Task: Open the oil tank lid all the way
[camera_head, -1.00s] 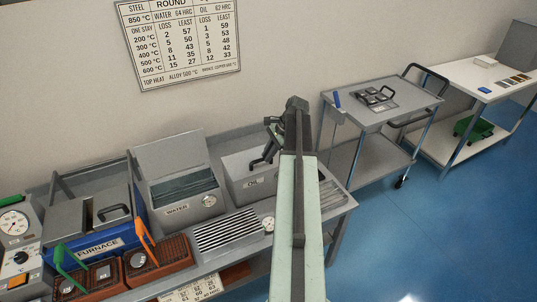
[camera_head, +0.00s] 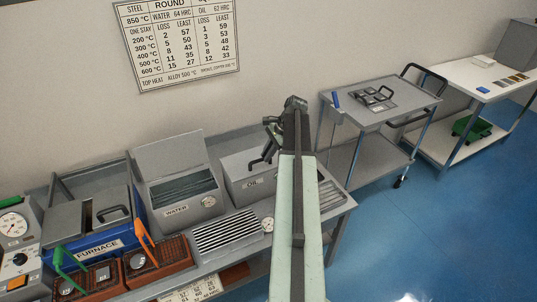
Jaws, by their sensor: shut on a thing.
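The black lid handle (camera_head: 264,158) shows at the right of the lid. My gripper (camera_head: 271,146) is at this handle and shut on it, though its fingertips are small and partly hidden. My pale green arm hides the right part of the tank and lid.
The water tank (camera_head: 190,207) stands left with its lid (camera_head: 170,156) upright. The blue furnace (camera_head: 80,240) and a slatted grate (camera_head: 226,231) share the bench (camera_head: 335,206). A grey cart (camera_head: 385,116) and a white table (camera_head: 460,83) stand right, with open blue floor in front.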

